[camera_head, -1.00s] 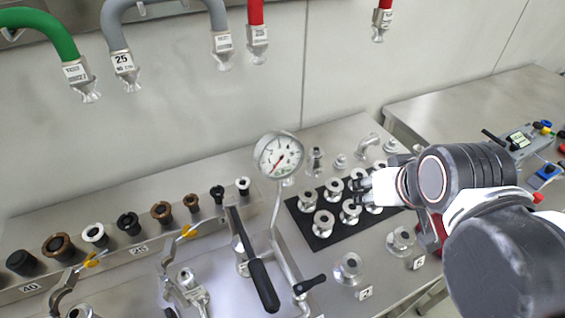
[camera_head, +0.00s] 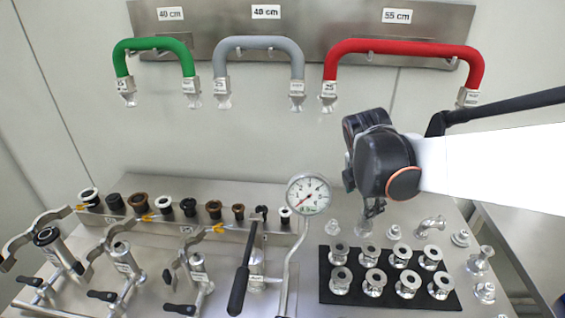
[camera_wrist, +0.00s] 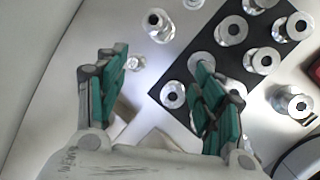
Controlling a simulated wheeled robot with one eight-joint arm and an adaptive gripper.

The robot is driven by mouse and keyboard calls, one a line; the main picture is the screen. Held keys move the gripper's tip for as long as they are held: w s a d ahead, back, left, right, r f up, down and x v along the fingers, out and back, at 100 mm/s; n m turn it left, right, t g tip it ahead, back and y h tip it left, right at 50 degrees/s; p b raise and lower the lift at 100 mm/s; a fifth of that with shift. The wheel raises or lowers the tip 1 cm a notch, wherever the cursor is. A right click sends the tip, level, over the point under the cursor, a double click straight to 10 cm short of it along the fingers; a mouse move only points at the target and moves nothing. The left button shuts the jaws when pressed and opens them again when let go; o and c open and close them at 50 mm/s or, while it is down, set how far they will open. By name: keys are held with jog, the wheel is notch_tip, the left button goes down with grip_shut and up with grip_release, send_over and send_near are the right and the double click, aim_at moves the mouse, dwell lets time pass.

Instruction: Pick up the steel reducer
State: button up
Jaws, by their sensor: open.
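My gripper (camera_head: 373,208) points down with its fingers apart and empty, above the bench just behind the black mat (camera_head: 325,288). In the wrist view its two green-padded fingers (camera_wrist: 160,95) stand wide apart. A steel fitting (camera_head: 362,228) is close under the fingers and partly hidden by them in the head view. Other small steel fittings stand nearby: one to the left (camera_head: 333,228), one to the right (camera_head: 393,232) and a bent one (camera_head: 430,226). I cannot tell for sure which is the steel reducer.
Several flanged steel fittings stand in two rows on the mat. A pressure gauge (camera_head: 308,194) on a thin stem rises left of my gripper. A black-handled lever (camera_head: 240,288) and clamps fill the left. Green, grey and red hoses (camera_head: 400,48) hang on the wall.

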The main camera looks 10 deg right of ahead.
jog(key=w+d+f+n+b, duration=0.1)
jog(key=f, duration=0.2)
jog(key=w+d+f+n+b, duration=0.1)
jog(key=w+d+f+n, duration=0.1)
jog(key=f, duration=0.2)
jog(key=w+d+f+n+g+b, duration=0.1)
jog(key=w+d+f, duration=0.1)
jog(key=f, duration=0.2)
jog(key=shift+d+n+h, duration=0.2)
jog(key=shift+n+h, duration=0.1)
jog(key=shift+h, duration=0.1)
jog(key=b+x, duration=0.2)
jog(key=x, duration=0.3)
jog(key=shift+w+a, duration=0.15)
jog(key=shift+r, duration=0.1)
jog(key=c, duration=1)
